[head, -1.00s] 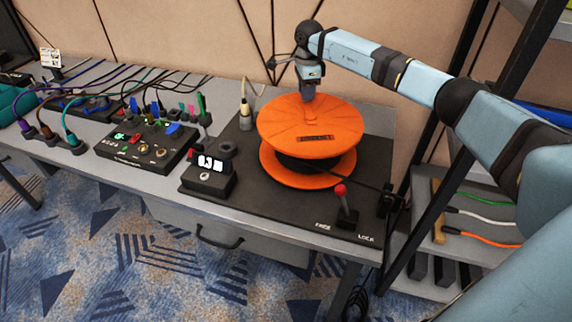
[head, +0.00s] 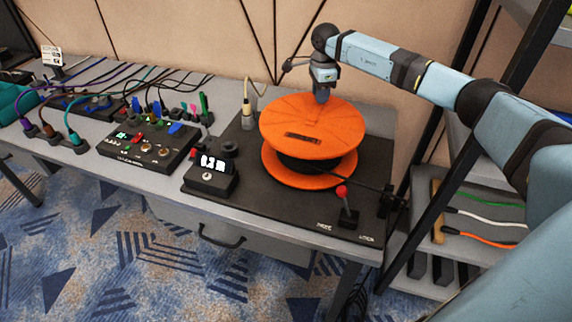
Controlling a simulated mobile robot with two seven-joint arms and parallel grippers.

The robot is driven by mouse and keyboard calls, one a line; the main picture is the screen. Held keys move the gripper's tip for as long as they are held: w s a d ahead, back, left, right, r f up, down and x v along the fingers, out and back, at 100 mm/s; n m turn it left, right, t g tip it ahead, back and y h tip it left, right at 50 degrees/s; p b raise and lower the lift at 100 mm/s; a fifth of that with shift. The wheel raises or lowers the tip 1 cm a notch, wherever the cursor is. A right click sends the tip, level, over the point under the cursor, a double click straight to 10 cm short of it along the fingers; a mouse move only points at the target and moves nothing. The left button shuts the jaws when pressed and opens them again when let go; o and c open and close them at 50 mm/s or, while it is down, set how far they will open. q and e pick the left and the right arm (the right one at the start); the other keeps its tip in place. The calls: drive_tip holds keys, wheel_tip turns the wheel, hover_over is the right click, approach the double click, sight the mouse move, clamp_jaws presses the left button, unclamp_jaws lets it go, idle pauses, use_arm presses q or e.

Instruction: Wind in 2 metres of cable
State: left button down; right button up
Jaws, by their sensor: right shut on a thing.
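The orange cable reel (head: 310,125) lies flat on a black base plate (head: 255,205) on the bench. Black cable (head: 340,178) runs from its hub to a black guide (head: 387,200) at the right. My right gripper (head: 322,98) points down at the far rim of the top disc, shut on the reel's handle, which it mostly hides. A small counter (head: 211,175) left of the reel has a lit display starting with 0; its last digit is blurred. A red-knobbed lever (head: 343,200) stands in front, between the FREE and LOCK labels. My left gripper is out of view.
A black switch box (head: 148,150) with coloured plugs stands left of the counter. A shelf rack (head: 440,185) with coloured cables is close at the right. A wall is behind.

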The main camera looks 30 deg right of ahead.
drive_tip(key=o, duration=0.7)
drive_tip(key=shift+s+d, duration=0.1)
drive_tip(key=shift+s, duration=0.1)
drive_tip(key=shift+c, duration=0.2)
drive_tip(key=shift+o, duration=1.1)
drive_tip(key=shift+d+r, duration=0.1)
drive_tip(key=shift+d, duration=0.05)
drive_tip(key=r+p, duration=0.1)
drive_tip(key=r, duration=0.1)
drive_tip(key=r+p, duration=0.2)
drive_tip(key=r, duration=0.1)
drive_tip(key=r+p, duration=0.1)
drive_tip(key=r, duration=0.2)
drive_tip(key=shift+s+p, duration=0.25)
drive_tip(key=shift+p, duration=0.1)
